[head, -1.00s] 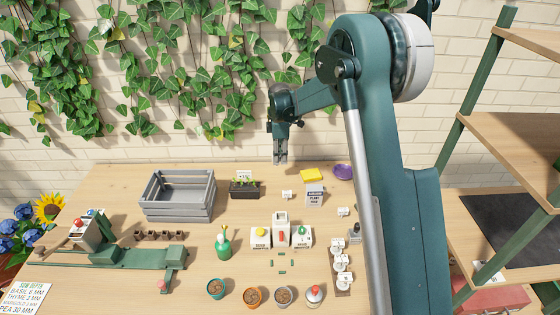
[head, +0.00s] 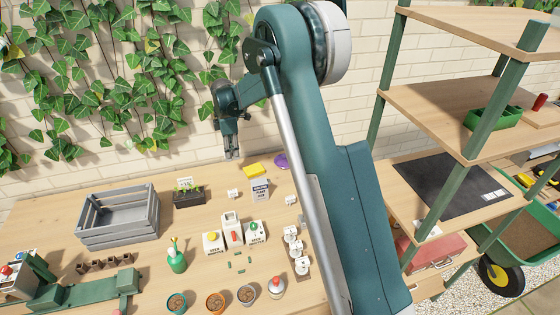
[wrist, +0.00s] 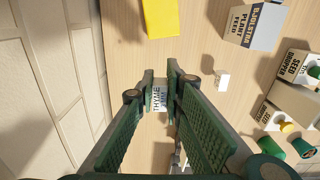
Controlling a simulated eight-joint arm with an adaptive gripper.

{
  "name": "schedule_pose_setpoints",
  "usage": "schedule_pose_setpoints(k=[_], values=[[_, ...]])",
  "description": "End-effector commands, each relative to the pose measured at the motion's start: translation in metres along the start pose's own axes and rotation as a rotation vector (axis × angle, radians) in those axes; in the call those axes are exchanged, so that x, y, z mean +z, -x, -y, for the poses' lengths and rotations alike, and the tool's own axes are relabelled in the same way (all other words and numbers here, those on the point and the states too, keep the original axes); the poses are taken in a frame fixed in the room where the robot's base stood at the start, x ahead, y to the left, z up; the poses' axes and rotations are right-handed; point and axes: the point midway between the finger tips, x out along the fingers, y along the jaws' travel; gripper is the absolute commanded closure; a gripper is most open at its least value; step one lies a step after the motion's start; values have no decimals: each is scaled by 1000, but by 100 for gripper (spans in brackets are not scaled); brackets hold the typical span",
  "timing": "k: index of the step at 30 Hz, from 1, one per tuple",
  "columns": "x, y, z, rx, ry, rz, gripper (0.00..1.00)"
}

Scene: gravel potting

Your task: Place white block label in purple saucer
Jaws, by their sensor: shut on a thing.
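A small white block label (wrist: 160,95) with dark lettering reading "THYME" sits between my fingertips in the wrist view. My gripper (wrist: 161,84) is shut on it. In the head view my gripper (head: 232,155) hangs above the back of the table, close to the brick wall; the label is too small to make out there. The purple saucer (head: 281,161) lies at the back edge of the table, to the right of my gripper, partly hidden by my arm. The saucer is not in the wrist view.
A yellow block (head: 253,170) and a plant feed box (head: 260,189) stand near the saucer. A grey crate (head: 118,213) is at left, shelves (head: 440,105) at right.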

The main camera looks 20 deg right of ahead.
Motion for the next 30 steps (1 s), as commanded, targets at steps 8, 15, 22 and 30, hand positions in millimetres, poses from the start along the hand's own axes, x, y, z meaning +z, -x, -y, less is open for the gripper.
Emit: schedule_pose_setpoints(k=[8,15,22,30], values=[[88,3,-12,0,-20,0,96],[166,5,-16,0,-33,0,96],[229,7,-14,0,-43,0,96],[264,8,-11,0,-47,0,96]])
